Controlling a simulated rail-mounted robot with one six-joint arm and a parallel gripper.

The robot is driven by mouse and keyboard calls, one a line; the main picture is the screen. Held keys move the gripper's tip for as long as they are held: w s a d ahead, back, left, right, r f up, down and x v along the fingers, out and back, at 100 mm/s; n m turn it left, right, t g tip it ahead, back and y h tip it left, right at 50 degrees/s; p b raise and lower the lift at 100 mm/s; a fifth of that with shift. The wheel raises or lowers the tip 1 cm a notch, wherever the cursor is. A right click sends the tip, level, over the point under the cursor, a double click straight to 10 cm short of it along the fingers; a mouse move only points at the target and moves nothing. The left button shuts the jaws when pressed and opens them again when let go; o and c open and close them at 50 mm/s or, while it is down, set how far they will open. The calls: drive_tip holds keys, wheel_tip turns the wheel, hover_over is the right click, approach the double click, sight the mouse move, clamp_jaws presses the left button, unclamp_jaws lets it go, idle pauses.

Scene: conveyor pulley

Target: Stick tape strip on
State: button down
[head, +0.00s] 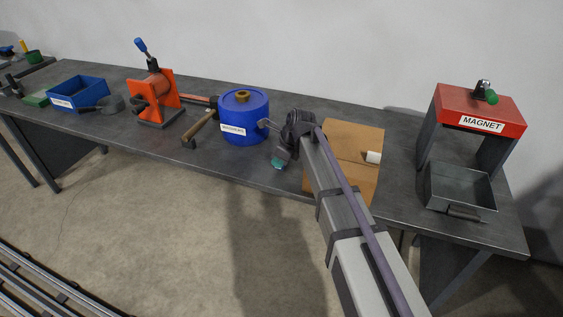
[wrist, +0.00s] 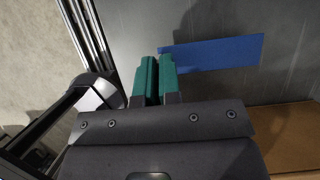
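A flat blue strip (wrist: 222,53), which looks like the tape strip, extends to the right from my fingertips in the wrist view. Its left end meets the narrow line between my gripper's teal fingers (wrist: 159,75), which are close together and appear to pinch that end. I cannot make out the strip in the head view. There my gripper (head: 278,163) points down near the table's front edge, between the blue drum and the cardboard box. The cardboard box (head: 350,135) also shows at the lower right of the wrist view (wrist: 300,125).
The blue drum (head: 244,125), a mallet (head: 199,127) and an orange stand (head: 155,98) are to the left. A red magnet stand (head: 480,108) and grey metal tray (head: 460,190) are at the right.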

drive_tip(key=shift+r+p, duration=2.7)
drive_tip(key=shift+r, duration=0.3)
